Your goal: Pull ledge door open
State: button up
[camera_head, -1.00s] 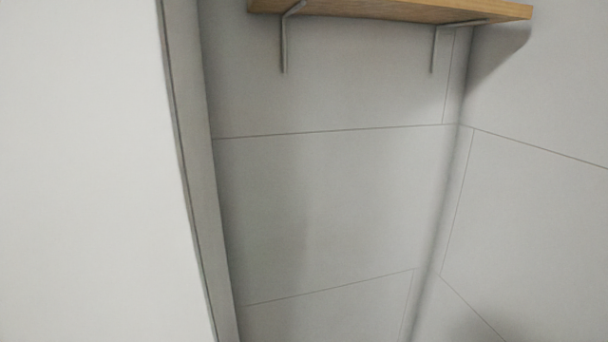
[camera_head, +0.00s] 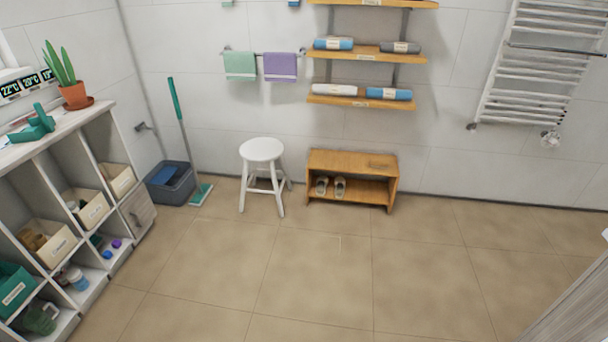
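A white shelf unit (camera_head: 70,140), whose top forms a ledge, stands along the left side. A small grey wood-look door (camera_head: 138,208) fills its lower compartment at the far end. The door looks shut and flush with the front. A small dark mark that may be its handle shows on it, too small to make out. My gripper is not in view.
Open tiled floor (camera_head: 300,270) lies in front of the unit. A mop (camera_head: 178,110), a blue-grey bin (camera_head: 170,183), a white stool (camera_head: 262,150) and a wooden bench (camera_head: 352,160) with shoes stand along the back wall. A grey ribbed surface (camera_head: 575,312) cuts the lower right corner.

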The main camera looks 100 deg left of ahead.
aim_at(138, 210)
jog(key=j+u, duration=0.1)
jog(key=u, duration=4.05)
jog(key=i+l+u, duration=0.15)
jog(key=i+l, duration=0.2)
jog(key=i+l+u, duration=0.15)
jog(key=i+l, duration=0.25)
jog(key=i+l+u, duration=0.15)
jog(key=i+l, duration=0.3)
jog(key=i+l+u, duration=0.15)
jog(key=i+l, duration=0.2)
jog(key=l, duration=0.15)
jog(key=i+l+u, duration=0.15)
jog(key=i+l, duration=0.15)
jog(key=l, duration=0.25)
